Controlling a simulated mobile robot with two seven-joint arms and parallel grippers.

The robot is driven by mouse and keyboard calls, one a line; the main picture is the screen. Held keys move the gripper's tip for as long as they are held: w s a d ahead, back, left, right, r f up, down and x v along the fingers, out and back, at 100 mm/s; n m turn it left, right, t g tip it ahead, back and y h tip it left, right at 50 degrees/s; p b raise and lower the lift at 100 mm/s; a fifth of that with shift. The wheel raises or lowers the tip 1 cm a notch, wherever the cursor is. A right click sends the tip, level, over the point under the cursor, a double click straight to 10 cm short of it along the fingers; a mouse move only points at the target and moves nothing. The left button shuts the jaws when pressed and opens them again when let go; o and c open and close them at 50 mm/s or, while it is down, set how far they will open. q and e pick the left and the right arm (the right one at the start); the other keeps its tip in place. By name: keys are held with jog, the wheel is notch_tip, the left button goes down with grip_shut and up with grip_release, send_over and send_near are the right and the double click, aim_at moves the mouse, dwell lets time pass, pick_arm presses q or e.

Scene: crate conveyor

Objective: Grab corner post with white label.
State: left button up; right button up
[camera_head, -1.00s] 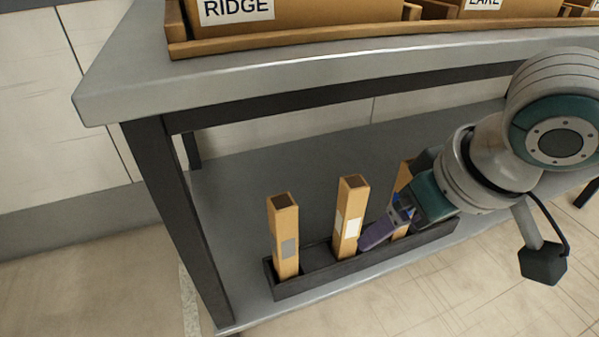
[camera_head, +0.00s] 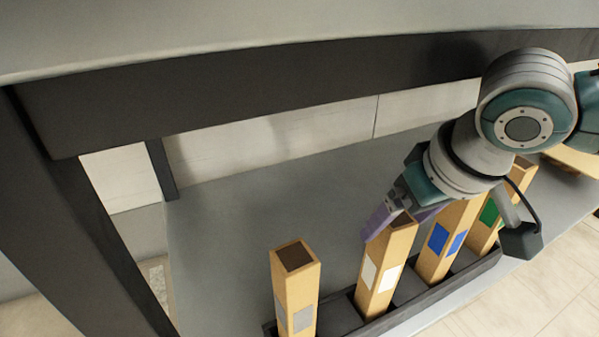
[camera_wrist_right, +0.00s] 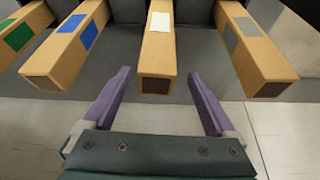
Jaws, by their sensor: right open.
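The corner post with white labels (camera_head: 387,262) stands upright in the dark rack, between the grey-labelled post and the blue-labelled post. My right gripper (camera_head: 396,221) is at the upper end of this post in the head view. In the right wrist view, my right gripper (camera_wrist_right: 159,98) is open, with its purple fingers spread to either side of the white-labelled post (camera_wrist_right: 157,55). The post's end lies between the fingertip lines, with a gap on both sides. The gripper is empty. My left gripper is not in view.
The grey-labelled post (camera_head: 295,287) stands to the left. The blue-labelled post (camera_head: 445,240) and green-labelled post (camera_head: 488,219) stand to the right. The dark rack (camera_head: 410,290) sits on the grey lower shelf (camera_head: 240,215). A dark table beam (camera_head: 250,95) runs above.

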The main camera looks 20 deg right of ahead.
aim_at(378, 277)
jog(key=b+x, duration=0.3)
jog(key=x, duration=0.1)
jog(key=b+x, duration=0.2)
jog(key=shift+s+d+f+b, duration=0.2)
jog(key=shift+f+b, duration=0.1)
jog(key=shift+f, duration=0.15)
jog(key=shift+w+f, duration=0.25)
jog(key=shift+f, duration=0.05)
jog(key=shift+c, duration=0.4)
grip_shut()
